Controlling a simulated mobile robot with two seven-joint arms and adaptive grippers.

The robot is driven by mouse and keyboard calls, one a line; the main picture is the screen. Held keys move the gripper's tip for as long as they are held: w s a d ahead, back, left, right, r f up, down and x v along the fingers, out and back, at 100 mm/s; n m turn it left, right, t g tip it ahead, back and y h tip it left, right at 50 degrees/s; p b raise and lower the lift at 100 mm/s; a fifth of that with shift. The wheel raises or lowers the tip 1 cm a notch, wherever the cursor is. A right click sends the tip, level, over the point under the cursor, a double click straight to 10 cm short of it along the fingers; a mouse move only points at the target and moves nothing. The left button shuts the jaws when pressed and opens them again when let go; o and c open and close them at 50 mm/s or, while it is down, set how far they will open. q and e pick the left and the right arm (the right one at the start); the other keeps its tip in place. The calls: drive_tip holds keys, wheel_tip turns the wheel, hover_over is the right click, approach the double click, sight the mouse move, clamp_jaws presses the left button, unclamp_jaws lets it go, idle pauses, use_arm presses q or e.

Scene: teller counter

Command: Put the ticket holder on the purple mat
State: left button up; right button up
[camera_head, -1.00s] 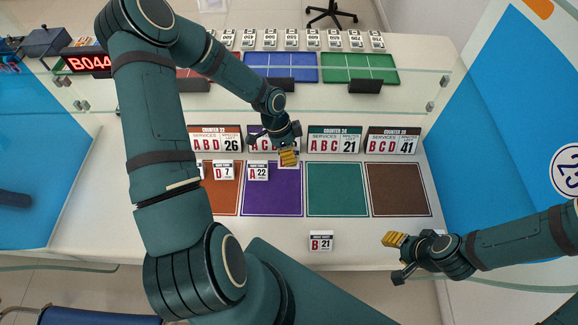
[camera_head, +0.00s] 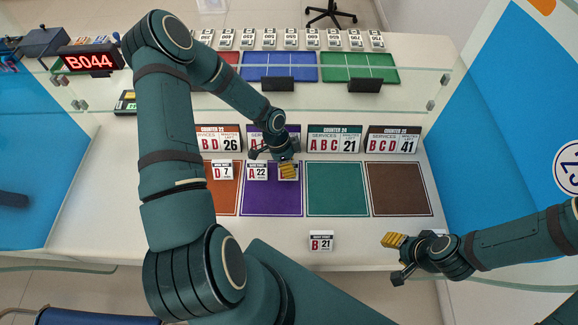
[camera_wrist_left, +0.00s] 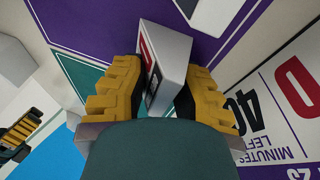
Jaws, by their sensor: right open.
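My left gripper (camera_head: 287,170) is over the back right part of the purple mat (camera_head: 272,201). Its yellow fingers are closed around a small white ticket holder (camera_wrist_left: 164,58), one finger on each side, in the left wrist view. The holder shows at the mat's back edge in the head view, partly covered by the fingers; whether it touches the mat is hard to tell. Another ticket holder, A 22 (camera_head: 257,172), stands beside it on the purple mat. My right gripper (camera_head: 398,257) is open and empty near the counter's front right.
Ticket holder D 7 (camera_head: 223,170) stands on the orange mat (camera_head: 226,199). The green mat (camera_head: 336,190) and brown mat (camera_head: 400,190) are empty. Counter signs (camera_head: 334,140) line the back, below a glass panel (camera_head: 340,97).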

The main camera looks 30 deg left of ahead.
use_arm(q)
drive_tip(key=shift+o, duration=1.4)
drive_tip(key=shift+r, duration=0.1)
use_arm(e)
drive_tip(key=shift+r, duration=0.1)
